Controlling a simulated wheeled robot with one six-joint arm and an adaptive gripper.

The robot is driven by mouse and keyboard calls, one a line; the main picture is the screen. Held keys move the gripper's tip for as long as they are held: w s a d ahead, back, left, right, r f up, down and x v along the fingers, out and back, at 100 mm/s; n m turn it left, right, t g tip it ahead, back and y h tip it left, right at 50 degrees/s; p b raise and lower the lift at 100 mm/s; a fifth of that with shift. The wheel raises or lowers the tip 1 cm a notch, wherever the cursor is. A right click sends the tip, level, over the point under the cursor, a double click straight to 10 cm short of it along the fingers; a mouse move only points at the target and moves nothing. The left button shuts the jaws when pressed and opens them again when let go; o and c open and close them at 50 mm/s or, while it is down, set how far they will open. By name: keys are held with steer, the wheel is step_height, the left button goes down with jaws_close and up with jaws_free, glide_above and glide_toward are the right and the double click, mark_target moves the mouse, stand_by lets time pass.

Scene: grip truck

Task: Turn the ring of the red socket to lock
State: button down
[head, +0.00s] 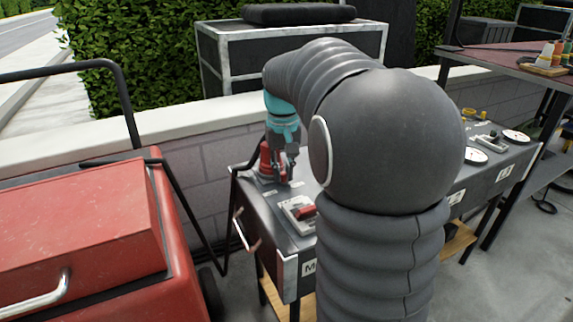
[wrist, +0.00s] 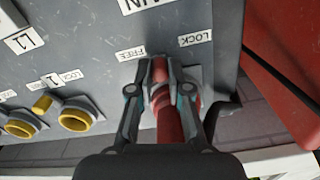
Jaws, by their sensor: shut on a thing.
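The red socket (wrist: 171,128) stands at the end of a grey panel, with a FREE label (wrist: 130,53) and a LOCK label (wrist: 195,38) beside it. My gripper (wrist: 160,72) is shut on a red part of its ring, between the two fingers. That part sits between the labels, nearer FREE in the wrist view. The fingers hide much of the ring. In the head view the red socket (head: 266,160) shows at the panel's left end, with my gripper (head: 284,168) against it.
Yellow sockets (wrist: 76,120) with their own labels sit to the left in the wrist view. A red-handled switch (head: 304,211) lies near the gripper on the panel. A red cart (head: 80,235) stands at left, a low wall (head: 205,125) behind. My arm hides the panel's middle.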

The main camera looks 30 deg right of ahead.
steer(key=a+m, duration=0.1)
steer(key=m+p, duration=0.1)
steer(key=m, duration=0.1)
steer(key=shift+a+r, duration=0.1)
steer(key=shift+a, duration=0.3)
steer(key=shift+w+a+m+p, duration=0.15)
steer(key=shift+a+m+p, duration=0.2)
steer(key=shift+m, duration=0.4)
steer(key=shift+w+a+m+p, duration=0.1)
steer(key=shift+a+m+p, duration=0.2)
steer(key=shift+m, duration=0.45)
steer(key=c, duration=1.1)
jaws_free()
step_height(320, 180, up, 12)
